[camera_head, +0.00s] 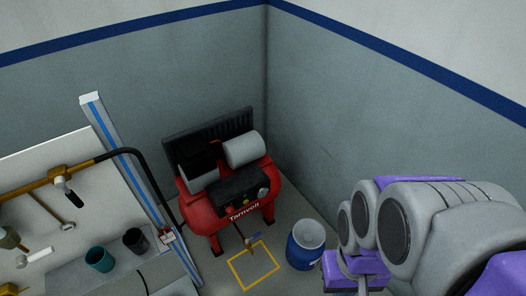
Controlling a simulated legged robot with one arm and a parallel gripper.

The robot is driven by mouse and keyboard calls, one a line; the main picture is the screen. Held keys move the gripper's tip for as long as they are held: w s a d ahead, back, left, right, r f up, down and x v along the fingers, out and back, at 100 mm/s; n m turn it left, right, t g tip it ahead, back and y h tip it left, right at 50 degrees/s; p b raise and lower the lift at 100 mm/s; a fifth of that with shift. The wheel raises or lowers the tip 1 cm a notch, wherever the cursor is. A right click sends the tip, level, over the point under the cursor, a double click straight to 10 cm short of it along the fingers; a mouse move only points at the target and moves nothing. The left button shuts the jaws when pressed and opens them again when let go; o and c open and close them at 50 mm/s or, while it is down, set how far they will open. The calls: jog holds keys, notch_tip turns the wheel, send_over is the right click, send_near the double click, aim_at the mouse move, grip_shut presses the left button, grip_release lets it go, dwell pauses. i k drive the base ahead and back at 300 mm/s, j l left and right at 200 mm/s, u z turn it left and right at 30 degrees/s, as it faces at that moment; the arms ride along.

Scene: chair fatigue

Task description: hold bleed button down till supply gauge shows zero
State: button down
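A red air compressor (203,212) lettered "Tarnvell" stands in the corner. Its dark front panel (238,189) carries small round fittings, one of them a pale round face that may be a gauge (262,194). No needle reading can be made out. At left, a brass pipe (38,187) with a black-tipped fitting (62,186) runs along a pale board. I cannot tell which part is the bleed button or supply gauge. My purple and grey arm fills the lower right, apart from the compressor. My gripper's fingers cannot be made out.
A blue drum (303,255) stands right of a yellow floor square (252,266). A thin line with a brass fitting hangs before the compressor. A black hose (140,170) curves beside a blue-striped post (110,135). A teal cup (99,258) and a black cup (135,240) are at left.

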aim_at(68, 227)
jog(key=u, duration=2.6)
